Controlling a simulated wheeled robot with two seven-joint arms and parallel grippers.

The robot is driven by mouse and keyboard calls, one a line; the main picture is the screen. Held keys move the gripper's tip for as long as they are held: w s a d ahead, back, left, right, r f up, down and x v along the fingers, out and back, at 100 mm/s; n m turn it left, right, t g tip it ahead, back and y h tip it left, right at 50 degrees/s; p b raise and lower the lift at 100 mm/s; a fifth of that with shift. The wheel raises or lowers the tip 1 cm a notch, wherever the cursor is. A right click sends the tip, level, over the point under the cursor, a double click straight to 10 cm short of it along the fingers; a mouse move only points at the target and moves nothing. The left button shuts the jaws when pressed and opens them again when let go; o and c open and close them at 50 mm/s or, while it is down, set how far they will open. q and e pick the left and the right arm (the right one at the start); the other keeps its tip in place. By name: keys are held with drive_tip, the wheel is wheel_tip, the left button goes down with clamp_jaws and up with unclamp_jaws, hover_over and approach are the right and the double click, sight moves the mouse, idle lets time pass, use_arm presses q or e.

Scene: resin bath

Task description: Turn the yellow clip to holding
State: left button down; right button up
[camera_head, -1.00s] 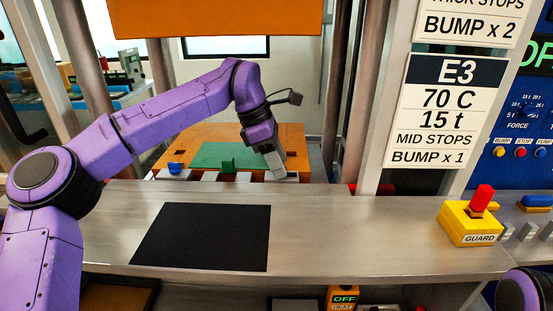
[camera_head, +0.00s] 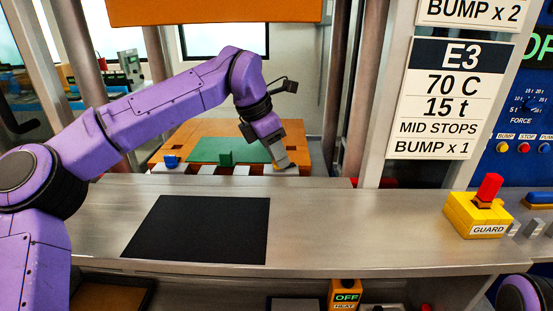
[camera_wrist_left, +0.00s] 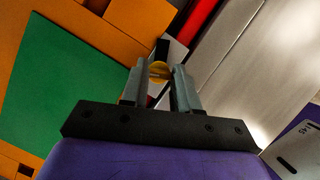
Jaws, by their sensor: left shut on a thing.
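The yellow clip (camera_wrist_left: 160,70) shows as a small yellow piece between the two grey fingers of my left gripper (camera_wrist_left: 161,82) in the left wrist view, with a dark upright part just beyond it. The fingers are shut on it and hide most of it. In the head view my left gripper (camera_head: 281,161) points down at the front right corner of the orange press plate (camera_head: 295,140). The clip's turn position cannot be read. My right gripper is out of the frames.
A green sheet (camera_head: 205,150) lies on the plate, with a blue clip (camera_head: 171,160) and a green clip (camera_head: 226,158) at its front edge. An orange upper plate (camera_head: 215,8) hangs above. A black mat (camera_head: 200,228) lies on the steel bench. A yellow guard box (camera_head: 475,213) stands right.

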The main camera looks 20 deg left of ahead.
use_arm(q)
drive_tip(key=n, duration=0.1)
drive_tip(key=n+y+b, duration=0.1)
drive_tip(key=shift+s+d+f+n+t, duration=0.1)
drive_tip(key=shift+f+n+t, duration=0.05)
drive_tip(key=shift+n+t, duration=0.2)
drive_tip(key=n+y+b, duration=0.1)
drive_tip(key=n, duration=0.2)
drive_tip(key=shift+n+t, duration=0.25)
drive_tip(key=shift+n, duration=0.1)
drive_tip(key=n+y+b, duration=0.1)
drive_tip(key=n, duration=0.2)
drive_tip(key=shift+d+y, duration=0.15)
drive_tip(key=shift+y, duration=0.15)
drive_tip(key=shift+d+n+y, duration=0.1)
drive_tip(key=shift+n+y, duration=0.5)
drive_tip(key=shift+n, duration=1.2)
drive_tip(key=c, duration=0.8)
unclamp_jaws()
drive_tip(key=shift+s, duration=0.1)
drive_tip(key=shift+c, duration=0.2)
drive_tip(key=shift+r, duration=0.25)
